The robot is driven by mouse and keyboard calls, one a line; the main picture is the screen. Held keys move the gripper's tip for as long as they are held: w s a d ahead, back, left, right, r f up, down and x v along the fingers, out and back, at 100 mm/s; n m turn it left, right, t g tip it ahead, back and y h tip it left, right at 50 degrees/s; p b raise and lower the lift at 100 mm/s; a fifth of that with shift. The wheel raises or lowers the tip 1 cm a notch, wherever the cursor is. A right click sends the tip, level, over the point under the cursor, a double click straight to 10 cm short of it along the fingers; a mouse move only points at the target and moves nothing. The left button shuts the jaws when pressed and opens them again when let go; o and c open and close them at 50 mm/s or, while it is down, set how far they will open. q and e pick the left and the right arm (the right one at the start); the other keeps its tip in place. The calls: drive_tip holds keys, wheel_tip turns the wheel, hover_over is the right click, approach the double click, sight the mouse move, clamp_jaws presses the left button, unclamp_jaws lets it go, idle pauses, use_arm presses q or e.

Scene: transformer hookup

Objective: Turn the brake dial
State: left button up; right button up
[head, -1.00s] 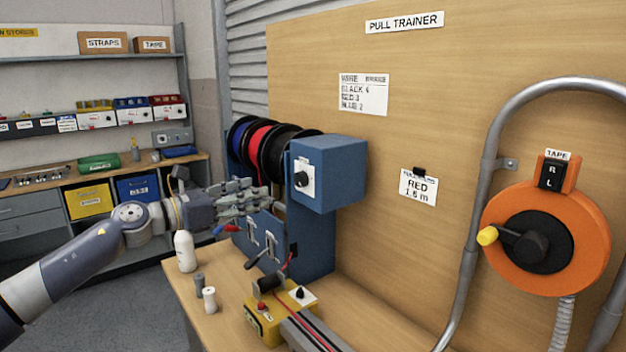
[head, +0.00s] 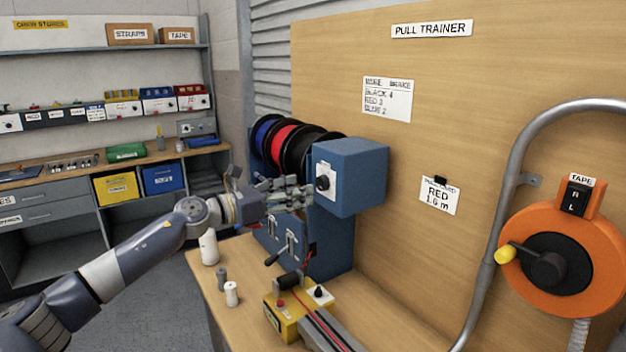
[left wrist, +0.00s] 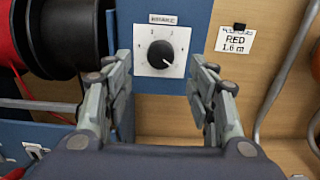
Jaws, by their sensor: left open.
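The brake dial (left wrist: 160,54) is a round black knob with a white mark on a white numbered plate labelled BRAKE, on the blue box (head: 358,178). In the head view the dial (head: 323,183) faces left, toward my left gripper. My left gripper (head: 306,196) is open in front of the dial. In the left wrist view its fingers (left wrist: 165,95) stand apart on either side, below and in front of the dial plate, with nothing between them. The knob's mark points to the lower right. Whether any fingertip touches the plate is not clear.
Wire spools (head: 285,147) in blue, red and black sit left of the box. A card (head: 387,99) lists wire brake values, red 3. An orange tape reel (head: 560,262) and a grey pipe (head: 500,215) are at the right. A white bottle (head: 208,247) stands on the bench.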

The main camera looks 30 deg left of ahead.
sight(319, 185)
use_arm(q)
drive_tip(key=p+x, duration=0.2)
drive_tip(key=x, duration=0.2)
drive_tip(key=shift+w+r, duration=0.15)
drive_tip(key=shift+w, duration=0.05)
drive_tip(key=shift+w+d+p, duration=0.3)
drive_tip(key=shift+w+d, duration=0.05)
drive_tip(key=shift+w, duration=0.15)
use_arm(e)
drive_tip(key=shift+s+d+r, duration=0.2)
drive_tip(key=shift+r, duration=0.3)
drive_tip(key=shift+s+d+r, duration=0.15)
drive_tip(key=shift+d+r, duration=0.05)
drive_tip(key=shift+r, duration=0.3)
drive_tip(key=shift+s+d+r, duration=0.2)
drive_tip(key=shift+r, duration=0.3)
use_arm(q)
drive_tip(key=shift+c, duration=0.6)
drive_tip(key=c, duration=0.9)
use_arm(e)
drive_tip(key=shift+a, duration=0.2)
